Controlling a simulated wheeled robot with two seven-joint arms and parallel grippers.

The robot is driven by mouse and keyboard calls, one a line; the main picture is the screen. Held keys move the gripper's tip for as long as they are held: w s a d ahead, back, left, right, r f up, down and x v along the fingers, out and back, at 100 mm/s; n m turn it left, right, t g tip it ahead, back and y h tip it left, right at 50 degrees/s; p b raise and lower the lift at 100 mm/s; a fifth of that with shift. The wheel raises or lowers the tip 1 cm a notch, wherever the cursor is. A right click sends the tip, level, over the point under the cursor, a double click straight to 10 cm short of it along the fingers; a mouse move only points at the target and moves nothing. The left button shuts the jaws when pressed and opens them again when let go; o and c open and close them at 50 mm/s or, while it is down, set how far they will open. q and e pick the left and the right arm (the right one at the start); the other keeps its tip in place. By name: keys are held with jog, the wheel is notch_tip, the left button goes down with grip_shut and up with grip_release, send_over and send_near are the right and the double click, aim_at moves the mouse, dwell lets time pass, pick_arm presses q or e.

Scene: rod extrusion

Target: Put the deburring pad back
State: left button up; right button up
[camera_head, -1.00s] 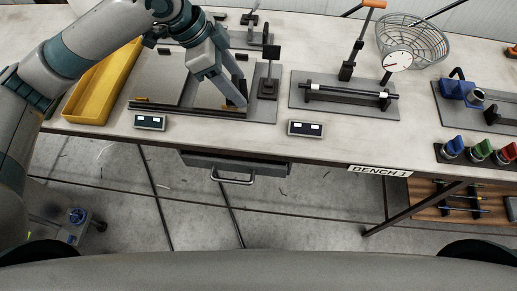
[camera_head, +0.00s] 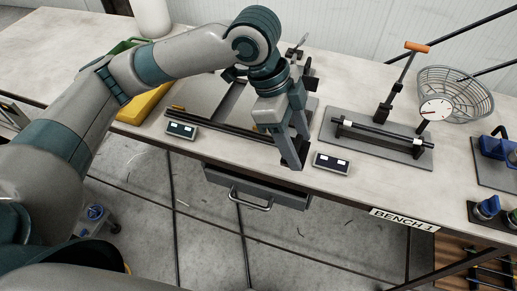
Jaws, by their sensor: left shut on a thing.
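My left gripper (camera_head: 294,163) points down over the front edge of the bench, between the two small display boxes. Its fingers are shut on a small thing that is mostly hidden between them. I cannot make out its shape, or tell from the picture whether it is the deburring pad. No other pad can be made out. Below the bench top is a grey drawer (camera_head: 285,193) with a bar handle (camera_head: 250,204). The gripper is above the drawer's right part. My right gripper is not in view.
Display boxes stand left (camera_head: 181,130) and right (camera_head: 331,163) of the gripper. A rod fixture (camera_head: 380,135), dial gauge (camera_head: 435,109) and wire basket (camera_head: 462,92) are at the right.

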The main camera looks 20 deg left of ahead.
pick_arm(q)
jog(key=w+a+f+p, duration=0.1)
jog(key=a+f, duration=0.1)
jog(key=a, duration=0.1)
jog(key=w+a+f+p, duration=0.1)
jog(key=w+a+f, duration=0.1)
jog(key=a, duration=0.1)
jog(key=w+a+f+p, duration=0.1)
jog(key=a+f, duration=0.1)
jog(key=a, duration=0.2)
jog(key=shift+w+f, duration=0.25)
jog(key=shift+w, duration=0.05)
jog(key=shift+f+p, duration=0.65)
jog(key=shift+f, duration=1.4)
jog(key=shift+f, duration=0.1)
jog(key=o, duration=0.7)
jog(key=shift+o, duration=0.2)
